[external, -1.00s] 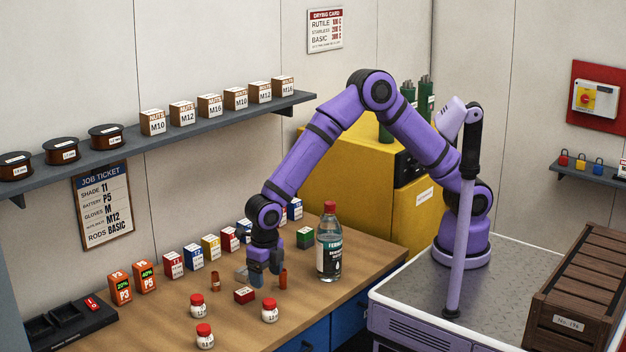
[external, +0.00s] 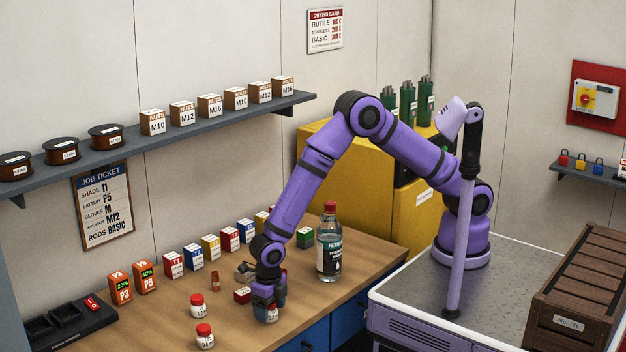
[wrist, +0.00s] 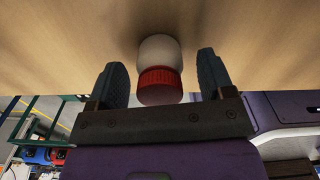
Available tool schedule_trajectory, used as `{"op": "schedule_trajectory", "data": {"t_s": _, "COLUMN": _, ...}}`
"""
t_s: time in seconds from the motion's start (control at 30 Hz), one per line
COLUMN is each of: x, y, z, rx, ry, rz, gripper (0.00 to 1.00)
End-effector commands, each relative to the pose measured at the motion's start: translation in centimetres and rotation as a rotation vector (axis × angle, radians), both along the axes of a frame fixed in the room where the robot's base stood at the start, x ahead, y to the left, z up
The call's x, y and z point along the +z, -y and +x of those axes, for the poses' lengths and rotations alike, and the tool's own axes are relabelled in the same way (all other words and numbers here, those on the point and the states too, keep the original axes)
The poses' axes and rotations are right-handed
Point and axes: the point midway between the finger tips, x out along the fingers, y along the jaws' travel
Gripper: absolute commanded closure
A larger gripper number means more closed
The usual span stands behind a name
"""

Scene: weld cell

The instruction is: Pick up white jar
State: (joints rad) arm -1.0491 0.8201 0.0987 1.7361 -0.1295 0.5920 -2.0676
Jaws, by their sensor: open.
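A white jar with a red lid (external: 271,315) stands upright on the wooden workbench (external: 240,335). Its lid is mostly hidden by my gripper in the external view. In the wrist view the white jar (wrist: 160,50) sits between the two dark fingers, with a visible space on each side. My gripper (wrist: 163,68) is open around the jar and points down over it; it also shows in the external view (external: 267,300). Two more white jars with red lids stand to the left, one farther back (external: 198,308) and one nearer the front edge (external: 205,340).
A clear bottle with a red cap (external: 329,245) stands behind right. Several labelled boxes (external: 192,258) line the back. A black tray (external: 70,325) is at far left.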

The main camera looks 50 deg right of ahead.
Motion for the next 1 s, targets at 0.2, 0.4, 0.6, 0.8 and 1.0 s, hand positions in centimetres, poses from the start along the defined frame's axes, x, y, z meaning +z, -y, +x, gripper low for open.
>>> {"op": "schedule_trajectory", "data": {"t_s": 0.2, "x": -1.04, "y": -0.01, "z": 0.04, "rx": 0.000, "ry": 0.000, "rz": 0.001, "gripper": 0.25}}
{"op": "schedule_trajectory", "data": {"t_s": 0.4, "x": -1.01, "y": -0.01, "z": 0.04, "rx": 0.000, "ry": 0.000, "rz": 0.000, "gripper": 0.48}}
{"op": "schedule_trajectory", "data": {"t_s": 0.6, "x": -0.99, "y": -0.01, "z": 0.04, "rx": 0.000, "ry": 0.000, "rz": 0.001, "gripper": 0.80}}
{"op": "schedule_trajectory", "data": {"t_s": 0.8, "x": -0.95, "y": -0.02, "z": 0.04, "rx": 0.000, "ry": 0.000, "rz": 0.001, "gripper": 0.80}}
{"op": "schedule_trajectory", "data": {"t_s": 1.0, "x": -0.12, "y": -0.05, "z": 0.06, "rx": 0.000, "ry": 0.001, "rz": 0.002, "gripper": 0.80}}
